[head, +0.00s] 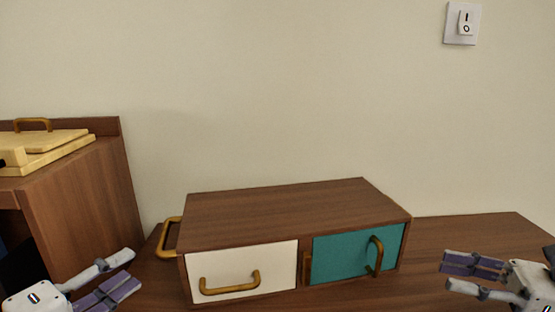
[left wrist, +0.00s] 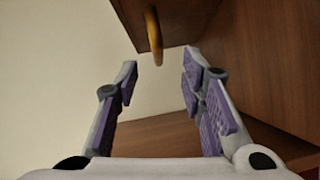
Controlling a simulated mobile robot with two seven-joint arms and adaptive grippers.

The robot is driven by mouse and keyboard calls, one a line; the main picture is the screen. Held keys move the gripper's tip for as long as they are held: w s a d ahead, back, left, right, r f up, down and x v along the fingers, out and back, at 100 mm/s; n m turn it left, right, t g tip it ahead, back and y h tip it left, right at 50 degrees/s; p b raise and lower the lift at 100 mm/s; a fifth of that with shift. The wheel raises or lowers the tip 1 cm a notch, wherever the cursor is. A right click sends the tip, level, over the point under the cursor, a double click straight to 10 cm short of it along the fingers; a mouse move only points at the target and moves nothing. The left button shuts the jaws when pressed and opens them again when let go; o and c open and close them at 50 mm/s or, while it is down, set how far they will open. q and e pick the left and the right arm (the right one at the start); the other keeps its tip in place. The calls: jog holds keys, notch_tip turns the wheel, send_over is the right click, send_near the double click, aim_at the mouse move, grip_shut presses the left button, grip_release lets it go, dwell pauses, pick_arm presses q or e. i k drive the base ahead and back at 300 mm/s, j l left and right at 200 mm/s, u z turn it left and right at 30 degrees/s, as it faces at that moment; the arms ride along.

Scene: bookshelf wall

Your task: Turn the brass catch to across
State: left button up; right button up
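A small brass catch (head: 307,268) stands upright on the wooden divider between the white drawer front (head: 225,271) and the teal door (head: 345,258) of a low wooden cabinet (head: 290,205). The white front has a brass pull (head: 229,284); the teal door has a curved brass handle (head: 375,255). My left gripper (head: 133,268) is open and empty, left of the cabinet and apart from it. In the left wrist view its open fingers (left wrist: 158,80) have a brass loop (left wrist: 154,37) beyond them. My right gripper (head: 448,271) is open and empty, right of the cabinet.
A brass side handle (head: 170,238) sticks out from the cabinet's left side, near my left gripper. A taller wooden unit (head: 85,195) with a light wooden board (head: 55,145) stands at the left. A switch (head: 463,22) is on the wall. The table right of the cabinet (head: 480,230) is clear.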

aim_at(306, 261)
jog(key=k+j, duration=0.7)
jog(key=k, duration=0.2)
